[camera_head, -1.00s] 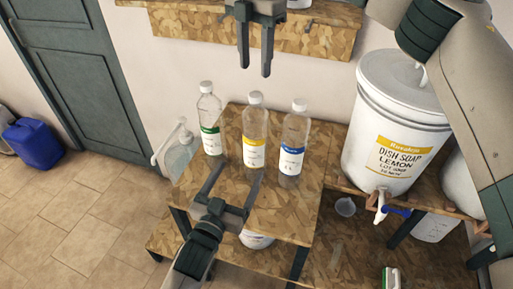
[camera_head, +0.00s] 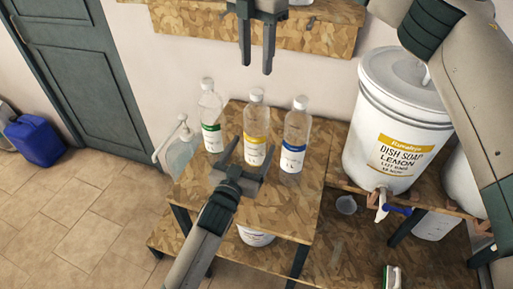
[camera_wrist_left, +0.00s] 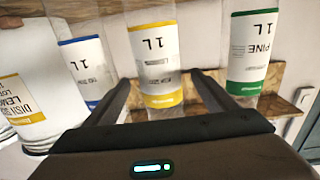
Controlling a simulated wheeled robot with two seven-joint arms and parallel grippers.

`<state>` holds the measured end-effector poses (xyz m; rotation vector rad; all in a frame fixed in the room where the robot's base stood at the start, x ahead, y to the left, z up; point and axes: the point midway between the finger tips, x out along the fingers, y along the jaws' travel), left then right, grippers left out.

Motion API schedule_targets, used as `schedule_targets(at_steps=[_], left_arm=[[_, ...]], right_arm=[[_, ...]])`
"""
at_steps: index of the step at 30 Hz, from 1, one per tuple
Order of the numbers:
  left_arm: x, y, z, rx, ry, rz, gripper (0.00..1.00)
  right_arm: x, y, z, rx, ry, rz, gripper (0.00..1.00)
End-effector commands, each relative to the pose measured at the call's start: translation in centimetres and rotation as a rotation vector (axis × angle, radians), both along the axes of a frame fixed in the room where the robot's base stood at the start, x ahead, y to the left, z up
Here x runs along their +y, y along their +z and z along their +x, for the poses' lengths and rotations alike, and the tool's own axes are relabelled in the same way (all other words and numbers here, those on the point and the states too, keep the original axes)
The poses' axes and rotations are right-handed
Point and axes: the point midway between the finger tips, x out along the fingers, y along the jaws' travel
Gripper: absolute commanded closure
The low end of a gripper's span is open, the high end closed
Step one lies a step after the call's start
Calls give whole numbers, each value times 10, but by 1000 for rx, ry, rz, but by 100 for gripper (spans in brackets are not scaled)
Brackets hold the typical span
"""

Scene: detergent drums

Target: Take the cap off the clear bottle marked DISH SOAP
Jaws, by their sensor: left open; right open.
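Three clear bottles with white caps stand in a row on the small wooden stand. The middle bottle (camera_head: 256,122) has a yellow label; its name is too small to read. In the left wrist view this yellow-labelled bottle (camera_wrist_left: 155,55) appears upside down, between and beyond the finger tips. Its white cap (camera_head: 256,94) is on; caps are out of the wrist view. My left gripper (camera_head: 250,150) is open and empty, low in front of the middle bottle, with fingers pointing towards it. My right gripper (camera_head: 257,68) is open and empty, high above the bottles.
A green-labelled bottle (camera_head: 211,120) stands left and a blue-labelled bottle (camera_head: 295,135) right, both close. A pump bottle (camera_head: 180,150) is at the left edge. A white drum marked DISH SOAP LEMON (camera_head: 395,135) stands right. A wooden shelf (camera_head: 200,25) is above.

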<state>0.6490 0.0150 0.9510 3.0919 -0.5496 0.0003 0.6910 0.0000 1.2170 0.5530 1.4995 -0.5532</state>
Motion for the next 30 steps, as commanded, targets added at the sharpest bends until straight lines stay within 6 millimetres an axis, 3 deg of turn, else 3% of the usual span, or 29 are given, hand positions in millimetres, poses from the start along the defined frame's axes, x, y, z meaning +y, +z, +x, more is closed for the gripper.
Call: schedule_targets(at_steps=[9,15,28,29,30], left_arm=[[-18,0,48,-1,0,2,21],[-24,0,67,0,0,1,21],[-27,0,73,1,0,1,21],[-27,0,73,1,0,1,24],[-27,0,73,1,0,1,33]], right_arm=[[0,0,0,0,0,0,58],[0,0,0,0,0,0,58],[0,0,0,0,0,0,58],[0,0,0,0,0,0,58],[0,0,0,0,0,0,58]])
